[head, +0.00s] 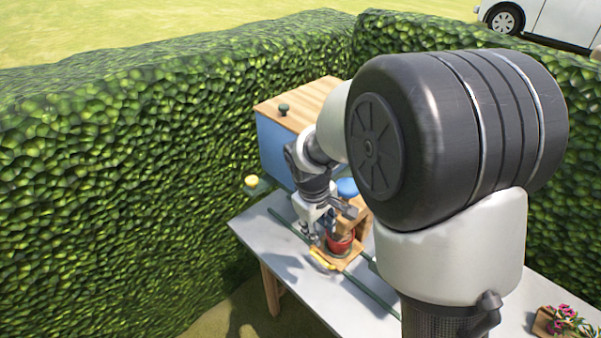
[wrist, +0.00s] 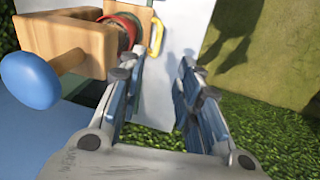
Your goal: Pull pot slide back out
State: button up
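The pot slide (head: 352,260) is a small wooden board between two green rails on the grey table. A yellow handle (head: 322,260) is at its front end and also shows in the wrist view (wrist: 156,37). A red pot (head: 340,243) stands on the slide, and its rim shows in the wrist view (wrist: 124,20). My gripper (wrist: 163,66) is open with nothing between its fingers. The handle is beyond the fingertips in the wrist view, apart from them. In the head view my gripper (head: 325,226) is above and beside the pot, and partly hides it.
A wooden block (wrist: 60,42) with a blue knob (wrist: 30,77) is close on the left in the wrist view. A blue box with a wooden lid (head: 297,103) stands behind. Hedges (head: 120,170) surround the table (head: 262,236). Pink flowers (head: 566,314) are at lower right.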

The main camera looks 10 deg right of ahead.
notch_tip(320, 180, down, 2)
jog(key=w, duration=0.2)
jog(key=b, duration=0.4)
send_near(322, 260)
jog(key=shift+n, duration=0.3)
jog(key=f, duration=0.2)
jog(key=w+f, duration=0.1)
jog(key=f, duration=0.2)
jog(key=d+f, duration=0.1)
jog(key=f, duration=0.1)
jog(key=shift+w+f, duration=0.15)
jog(key=shift+f, duration=0.25)
grip_shut()
